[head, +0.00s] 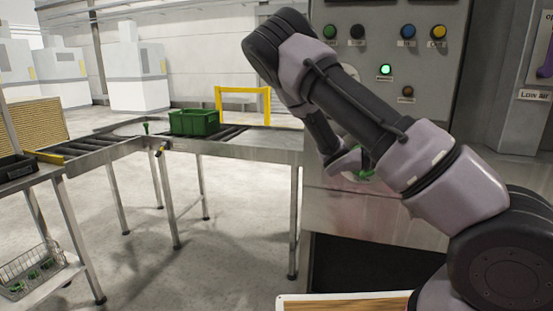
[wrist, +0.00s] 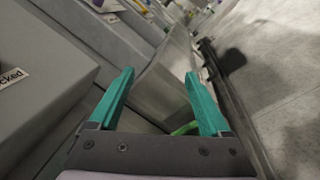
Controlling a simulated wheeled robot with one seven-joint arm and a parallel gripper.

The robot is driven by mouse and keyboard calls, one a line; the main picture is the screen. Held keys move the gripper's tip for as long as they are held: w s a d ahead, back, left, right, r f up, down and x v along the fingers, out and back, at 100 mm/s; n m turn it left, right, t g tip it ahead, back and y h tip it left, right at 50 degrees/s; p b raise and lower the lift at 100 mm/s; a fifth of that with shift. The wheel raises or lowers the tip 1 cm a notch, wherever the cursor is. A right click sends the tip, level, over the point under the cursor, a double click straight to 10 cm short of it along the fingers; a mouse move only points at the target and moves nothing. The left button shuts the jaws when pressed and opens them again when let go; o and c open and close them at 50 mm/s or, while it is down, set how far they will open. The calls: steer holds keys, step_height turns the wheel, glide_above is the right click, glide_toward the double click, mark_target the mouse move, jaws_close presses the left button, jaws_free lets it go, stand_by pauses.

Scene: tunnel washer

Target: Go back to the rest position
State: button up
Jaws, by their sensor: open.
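My gripper (wrist: 160,98) shows in the wrist view with its two green fingers spread apart and nothing between them. In the head view my arm reaches up, bends over and comes down in front of the grey control panel (head: 345,205). There my gripper (head: 364,175) is mostly hidden behind my own arm, with only a bit of green showing. In the wrist view a grey panel edge with a partly cut-off label (wrist: 12,78) lies at the left.
The panel carries several coloured buttons and a lit green one (head: 385,70). A green crate (head: 194,122) stands on the roller conveyor (head: 100,140) at the left. A yellow frame (head: 243,90) stands behind it. A wire basket (head: 32,268) sits on a low shelf. Open floor lies below the conveyor.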

steer(key=s+a+f+m+y, duration=0.2)
steer(key=s+a+m+y, duration=0.25)
steer(key=s+y, duration=0.7)
steer(key=s+a+r+m+t+y, duration=0.2)
steer(key=a+r+t+y, duration=0.2)
steer(key=r, duration=0.5)
steer(key=s+a+r+m+t+y, duration=0.2)
steer(key=a+r+t+y, duration=0.3)
steer(key=r, duration=0.5)
steer(key=shift+s+a+t, duration=0.35)
steer(key=shift+a+t, duration=0.35)
steer(key=shift+t, duration=0.2)
